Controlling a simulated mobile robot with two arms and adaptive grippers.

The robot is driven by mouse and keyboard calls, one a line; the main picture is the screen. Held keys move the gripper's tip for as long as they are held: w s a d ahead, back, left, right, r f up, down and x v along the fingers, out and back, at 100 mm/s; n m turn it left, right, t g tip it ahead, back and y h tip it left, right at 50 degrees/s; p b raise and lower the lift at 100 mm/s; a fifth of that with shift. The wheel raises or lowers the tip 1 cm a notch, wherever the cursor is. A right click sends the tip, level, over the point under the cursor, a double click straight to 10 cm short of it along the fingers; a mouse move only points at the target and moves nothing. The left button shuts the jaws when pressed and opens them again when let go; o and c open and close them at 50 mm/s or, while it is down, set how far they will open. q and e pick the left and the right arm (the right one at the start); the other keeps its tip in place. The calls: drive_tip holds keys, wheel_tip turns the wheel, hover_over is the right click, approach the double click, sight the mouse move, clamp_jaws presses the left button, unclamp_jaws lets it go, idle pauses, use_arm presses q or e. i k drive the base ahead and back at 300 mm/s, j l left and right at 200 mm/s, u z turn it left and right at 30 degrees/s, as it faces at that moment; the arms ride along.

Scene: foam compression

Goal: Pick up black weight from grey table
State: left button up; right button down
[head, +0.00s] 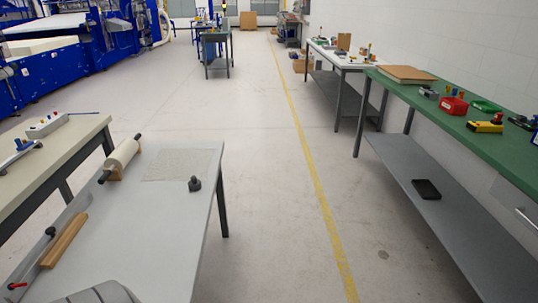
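A small black weight (194,184) with a round base and a knob on top stands upright on the grey table (150,235) at the lower left. It is close to the table's right edge, just below a thin translucent sheet (182,165). Nothing touches it from above. Neither of my grippers is in view.
A cream roll (122,153) on a stand and a wooden bar (64,240) lie on the table's left side. A beige table (50,150) stands to the left. A green workbench (440,105) runs along the right. The floor between is clear.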

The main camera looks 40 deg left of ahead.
sight(194, 184)
drive_tip(key=i+l+u, duration=0.15)
drive_tip(key=i, duration=0.3)
drive_tip(key=i+l+u, duration=0.15)
drive_tip(key=i, duration=0.25)
drive_tip(key=i+j+u, duration=0.1)
drive_tip(key=i+u, duration=0.15)
drive_tip(key=u, duration=0.2)
drive_tip(key=i+u, duration=0.4)
drive_tip(key=i+l+u, duration=0.15)
drive_tip(key=u, duration=0.3)
drive_tip(key=i+l+u, duration=0.15)
drive_tip(key=u, duration=0.3)
drive_tip(key=i+l, duration=0.05)
drive_tip(key=i, duration=0.05)
